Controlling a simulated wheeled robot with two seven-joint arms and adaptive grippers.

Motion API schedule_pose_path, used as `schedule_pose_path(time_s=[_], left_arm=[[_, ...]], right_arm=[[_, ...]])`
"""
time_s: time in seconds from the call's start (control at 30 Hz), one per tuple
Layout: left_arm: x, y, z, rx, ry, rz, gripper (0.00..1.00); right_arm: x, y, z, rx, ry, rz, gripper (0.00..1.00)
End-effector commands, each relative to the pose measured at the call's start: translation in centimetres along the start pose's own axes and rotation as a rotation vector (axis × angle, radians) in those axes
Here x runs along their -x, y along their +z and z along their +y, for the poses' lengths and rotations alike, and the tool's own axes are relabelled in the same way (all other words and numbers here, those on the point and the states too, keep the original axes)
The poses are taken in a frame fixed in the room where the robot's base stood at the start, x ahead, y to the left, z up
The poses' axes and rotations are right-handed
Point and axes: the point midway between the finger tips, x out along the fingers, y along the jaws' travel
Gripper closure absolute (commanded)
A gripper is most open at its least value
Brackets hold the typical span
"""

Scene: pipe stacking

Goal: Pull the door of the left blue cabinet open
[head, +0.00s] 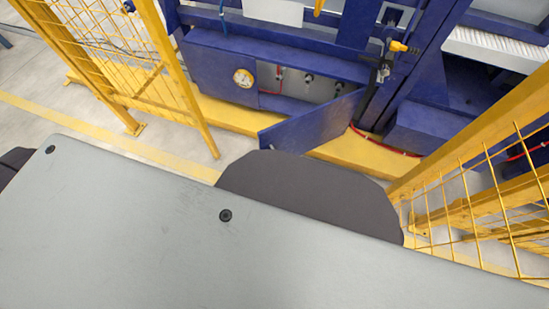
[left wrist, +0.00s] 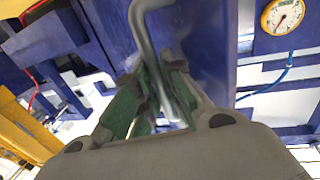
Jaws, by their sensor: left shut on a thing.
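In the head view, a blue door (head: 312,124) of the blue cabinet stands swung outward on its right side, beside an opening (head: 305,88) with a pale interior and dark fittings. In the left wrist view, my left gripper (left wrist: 160,108), with green finger pads, is shut on a grey metal bar handle (left wrist: 143,35). A blue panel (left wrist: 205,45) lies behind the handle. My left gripper is not visible in the head view; the near lower edge of the door meets my dark body part there. My right gripper is not in view.
A round gauge (head: 244,78) sits on the blue panel left of the opening; a gauge (left wrist: 285,14) also shows in the left wrist view. Yellow mesh fences (head: 125,65) stand left and right (head: 480,200). A yellow base beam (head: 225,115) runs below the cabinet.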

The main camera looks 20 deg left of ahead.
Motion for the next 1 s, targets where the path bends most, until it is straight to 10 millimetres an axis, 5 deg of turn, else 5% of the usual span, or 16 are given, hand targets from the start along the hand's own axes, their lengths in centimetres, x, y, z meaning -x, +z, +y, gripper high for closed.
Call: schedule_pose_path(time_s=[0.3, 0.33, 0.5, 1.0], left_arm=[[0.05, 0.1, 0.02, -0.004, 0.001, -0.002, 1.0], [0.05, 0.1, 0.02, -0.004, 0.001, -0.002, 0.86], [0.02, 0.06, 0.05, -0.002, 0.001, -0.001, 0.68], [0.49, 0.04, 0.06, 0.0, 0.001, 0.0, 0.68]], right_arm=[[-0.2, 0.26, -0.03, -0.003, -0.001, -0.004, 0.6], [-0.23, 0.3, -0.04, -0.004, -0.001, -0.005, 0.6], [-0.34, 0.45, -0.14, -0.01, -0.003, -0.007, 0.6], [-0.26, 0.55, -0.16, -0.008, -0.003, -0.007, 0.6]])
